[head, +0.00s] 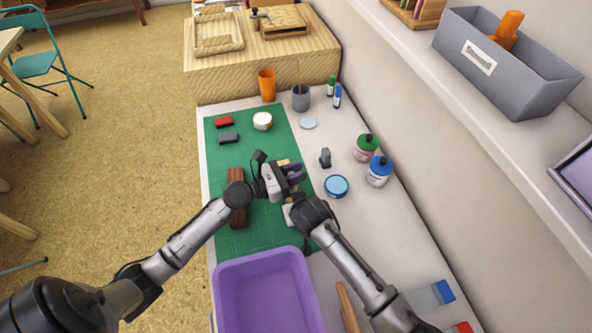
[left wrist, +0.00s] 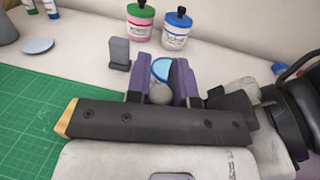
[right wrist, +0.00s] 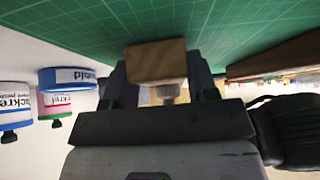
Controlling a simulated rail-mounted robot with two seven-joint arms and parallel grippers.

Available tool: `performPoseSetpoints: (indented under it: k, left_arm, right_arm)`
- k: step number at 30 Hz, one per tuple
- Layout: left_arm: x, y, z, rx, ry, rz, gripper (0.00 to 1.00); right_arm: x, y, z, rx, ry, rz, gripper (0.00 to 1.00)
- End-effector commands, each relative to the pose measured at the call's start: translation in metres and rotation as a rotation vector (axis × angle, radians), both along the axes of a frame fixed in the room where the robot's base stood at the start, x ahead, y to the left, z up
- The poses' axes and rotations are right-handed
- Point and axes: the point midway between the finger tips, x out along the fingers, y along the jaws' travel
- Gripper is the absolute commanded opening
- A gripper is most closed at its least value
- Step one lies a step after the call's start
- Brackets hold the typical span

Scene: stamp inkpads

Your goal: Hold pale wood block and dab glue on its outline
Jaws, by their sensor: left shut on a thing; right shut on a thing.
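The pale wood block (right wrist: 157,62) shows between my right gripper's dark fingers (right wrist: 163,85) in the right wrist view, above the green mat. A small whitish piece sits just behind it. A yellowish wood edge (left wrist: 70,118) shows past my left gripper's dark bar in the left wrist view; the rest is hidden. Contact between block and grey thing cannot be seen.
A blue tin (head: 336,186), a grey upright piece (head: 325,158), a green-capped bottle (head: 366,147) and a blue-capped bottle (head: 379,171) stand right of the green mat (head: 260,240). A brown wood piece (head: 237,215) lies left; a purple tray (head: 268,295) stands in front.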

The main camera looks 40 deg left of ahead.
Motion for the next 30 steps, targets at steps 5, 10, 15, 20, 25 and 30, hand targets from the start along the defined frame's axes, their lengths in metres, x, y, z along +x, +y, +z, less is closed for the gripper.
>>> performPoseSetpoints:
  k: [5,10,15,20,25,30]
  left_arm:
    - [0.008,0.013,0.0,0.003,0.001,0.003,0.0]
    - [0.015,0.024,0.001,0.001,0.001,0.003,0.0]
    - [0.019,0.031,0.001,0.002,-0.001,0.002,0.0]
    - [0.021,0.034,0.001,0.001,0.001,0.001,0.0]
    - [0.021,0.034,0.001,0.001,0.001,0.002,0.0]
    - [0.021,0.034,0.004,0.003,-0.001,0.001,0.0]
  right_arm:
    - [0.0,0.0,0.0,0.0,0.0,0.0,0.32]
    - [0.0,0.0,0.0,0.0,0.0,0.0,0.32]
    - [0.0,0.0,0.0,0.0,0.0,0.0,0.32]
    - [0.0,0.0,0.0,0.0,0.0,0.0,0.32]
    - [0.0,0.0,0.0,0.0,0.0,0.0,0.32]
    - [0.0,0.0,0.0,0.0,0.0,0.0,0.32]
